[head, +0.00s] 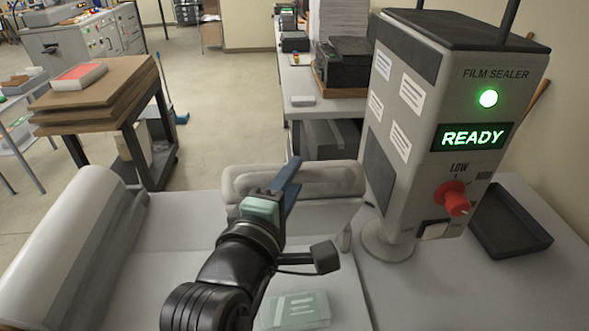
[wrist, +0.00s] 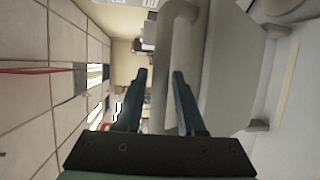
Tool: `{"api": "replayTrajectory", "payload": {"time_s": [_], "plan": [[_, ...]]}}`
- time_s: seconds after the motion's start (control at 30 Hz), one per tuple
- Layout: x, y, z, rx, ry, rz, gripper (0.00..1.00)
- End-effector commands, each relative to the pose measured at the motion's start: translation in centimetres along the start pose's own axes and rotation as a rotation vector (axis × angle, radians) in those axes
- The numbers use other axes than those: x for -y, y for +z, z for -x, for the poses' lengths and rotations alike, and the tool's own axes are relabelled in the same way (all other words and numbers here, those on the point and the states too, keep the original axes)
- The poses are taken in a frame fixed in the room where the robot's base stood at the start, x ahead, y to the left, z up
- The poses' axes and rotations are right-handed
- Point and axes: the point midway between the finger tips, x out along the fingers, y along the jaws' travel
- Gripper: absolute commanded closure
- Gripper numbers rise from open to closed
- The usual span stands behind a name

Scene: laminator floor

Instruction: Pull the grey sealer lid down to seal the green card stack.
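The grey sealer lid (head: 325,217) stands raised behind the work surface, with a rounded handle bar (head: 338,173) along its top. The lid also fills the right of the wrist view (wrist: 228,75). My gripper (head: 296,170) is at the handle, covering part of it in the head view. In the wrist view my gripper (wrist: 160,73) has its two blue fingers apart, with the handle bar (wrist: 177,45) running between or just beyond them; contact cannot be told.
The film sealer tower (head: 440,120) stands right of the lid, its screen reading READY, with a red knob (head: 454,198). A black tray (head: 510,220) lies farther right. A large film roll (head: 60,245) is at the left. A cart with boards (head: 105,95) stands behind.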

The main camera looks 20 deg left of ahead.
Motion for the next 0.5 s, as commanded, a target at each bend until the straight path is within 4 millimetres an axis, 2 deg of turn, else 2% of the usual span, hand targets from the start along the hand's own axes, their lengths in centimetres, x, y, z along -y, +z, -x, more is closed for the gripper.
{"api": "replayTrajectory", "payload": {"time_s": [0.2, 0.47, 0.5], "plan": [[0.04, 0.01, -1.26, 0.0, -0.001, -0.002, 0.62], [0.09, 0.02, -1.34, 0.0, 0.0, -0.002, 0.62], [0.09, 0.02, -1.33, 0.0, 0.0, -0.002, 0.67]]}}
